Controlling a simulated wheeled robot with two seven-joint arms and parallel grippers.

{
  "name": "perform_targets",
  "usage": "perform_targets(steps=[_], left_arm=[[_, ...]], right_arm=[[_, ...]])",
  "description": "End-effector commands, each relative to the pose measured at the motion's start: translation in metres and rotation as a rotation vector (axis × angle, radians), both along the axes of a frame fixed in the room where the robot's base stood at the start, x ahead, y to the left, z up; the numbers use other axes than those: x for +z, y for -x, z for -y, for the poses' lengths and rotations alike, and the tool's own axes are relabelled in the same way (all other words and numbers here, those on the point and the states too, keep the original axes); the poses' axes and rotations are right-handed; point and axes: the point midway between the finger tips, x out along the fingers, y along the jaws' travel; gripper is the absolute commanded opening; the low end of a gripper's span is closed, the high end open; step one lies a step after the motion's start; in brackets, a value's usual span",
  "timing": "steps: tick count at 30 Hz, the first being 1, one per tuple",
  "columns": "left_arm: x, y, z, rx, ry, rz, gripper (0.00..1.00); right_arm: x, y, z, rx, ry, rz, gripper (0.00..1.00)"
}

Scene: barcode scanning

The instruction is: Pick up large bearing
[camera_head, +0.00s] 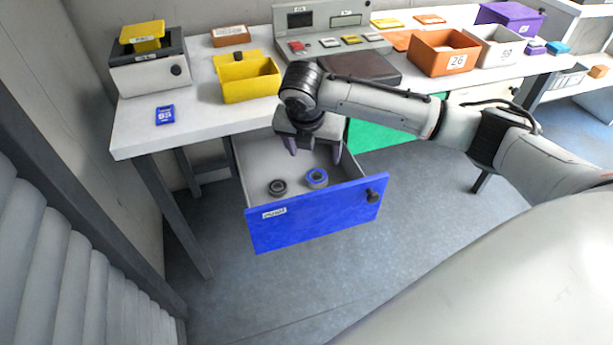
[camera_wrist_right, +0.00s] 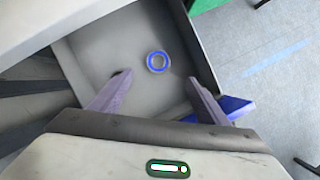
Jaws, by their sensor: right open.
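Two ring-shaped bearings lie flat in the open blue-fronted drawer (camera_head: 310,221). The blue-rimmed bearing (camera_head: 317,178) is on the right and the dark grey bearing (camera_head: 277,187) on the left; they are apart. The two look close in size. My right gripper (camera_head: 315,155) is open and empty above the drawer, pointing down. In the right wrist view the blue-rimmed bearing (camera_wrist_right: 158,62) shows just beyond the gap between the open fingertips (camera_wrist_right: 159,76). The dark bearing is mostly hidden there, perhaps behind the left finger. My left gripper is out of view.
The drawer walls surround the bearings, and its front has a dark knob (camera_head: 372,195). The white table (camera_head: 200,108) above holds a yellow bin (camera_head: 249,82), a scale-like box (camera_head: 150,75) and an orange bin (camera_head: 443,55). A green drawer front (camera_head: 385,135) is to the right.

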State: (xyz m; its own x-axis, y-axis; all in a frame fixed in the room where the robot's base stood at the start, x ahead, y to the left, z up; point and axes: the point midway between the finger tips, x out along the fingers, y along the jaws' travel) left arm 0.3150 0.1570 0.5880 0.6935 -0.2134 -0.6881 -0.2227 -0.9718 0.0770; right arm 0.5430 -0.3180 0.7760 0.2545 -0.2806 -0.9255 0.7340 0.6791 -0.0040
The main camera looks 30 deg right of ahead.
Motion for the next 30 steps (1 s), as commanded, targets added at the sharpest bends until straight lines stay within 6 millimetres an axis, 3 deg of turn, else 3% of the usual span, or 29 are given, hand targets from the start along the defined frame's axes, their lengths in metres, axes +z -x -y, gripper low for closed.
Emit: perform_targets(steps=[1,8,30], left_arm=[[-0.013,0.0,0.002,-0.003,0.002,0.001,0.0],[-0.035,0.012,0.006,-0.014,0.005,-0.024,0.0],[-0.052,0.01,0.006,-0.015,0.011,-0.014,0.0]], right_arm=[[-0.015,0.0,0.001,0.0,0.001,0.001,0.69],[-0.038,0.0,0.001,0.0,0.001,0.001,0.69],[-0.119,-0.026,0.025,-0.003,0.001,-0.001,0.69]])
